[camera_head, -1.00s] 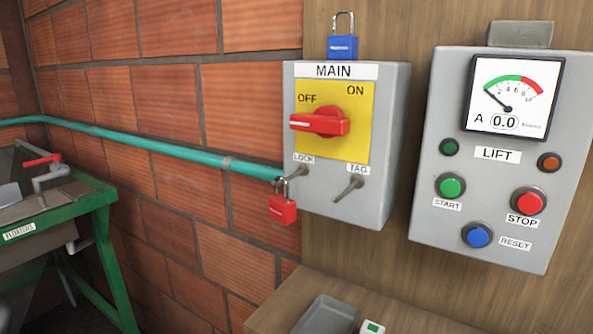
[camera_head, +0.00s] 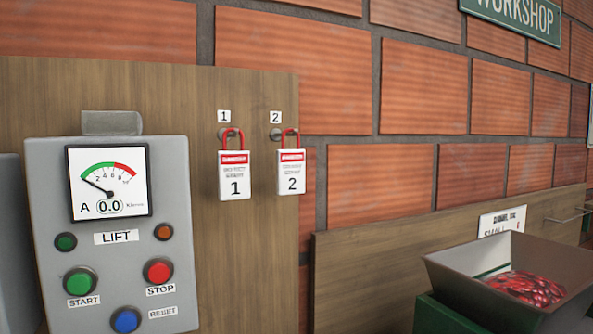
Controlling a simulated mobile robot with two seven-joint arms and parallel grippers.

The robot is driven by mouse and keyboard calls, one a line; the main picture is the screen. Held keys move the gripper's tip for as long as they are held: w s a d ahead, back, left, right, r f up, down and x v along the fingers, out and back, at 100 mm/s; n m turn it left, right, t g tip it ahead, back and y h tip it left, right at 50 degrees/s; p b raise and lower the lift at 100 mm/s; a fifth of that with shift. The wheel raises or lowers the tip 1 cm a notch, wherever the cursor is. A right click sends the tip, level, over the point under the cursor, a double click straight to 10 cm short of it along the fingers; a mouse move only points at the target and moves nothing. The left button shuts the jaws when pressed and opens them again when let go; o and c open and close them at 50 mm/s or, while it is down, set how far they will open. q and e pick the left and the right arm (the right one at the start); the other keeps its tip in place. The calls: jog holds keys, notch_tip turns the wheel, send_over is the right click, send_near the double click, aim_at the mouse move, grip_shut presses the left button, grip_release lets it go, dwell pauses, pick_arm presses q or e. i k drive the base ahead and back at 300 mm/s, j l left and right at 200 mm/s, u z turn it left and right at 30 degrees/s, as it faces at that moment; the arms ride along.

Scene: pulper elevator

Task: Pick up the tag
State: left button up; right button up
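Two white tags with red headers hang by red loops from pegs on the wooden board. The tag marked 1 (camera_head: 235,177) hangs on the left peg, below a small label 1. The tag marked 2 (camera_head: 291,173) hangs on the right peg, close to the board's right edge. The print under their red headers is too small to read surely. Neither of my grippers shows in the head view.
A tray of red fruit (camera_head: 528,287) sits at the lower right. A green WORKSHOP sign (camera_head: 515,16) hangs on the brick wall.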

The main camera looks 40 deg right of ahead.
aim_at(232, 166)
jog(key=z, duration=1.1)
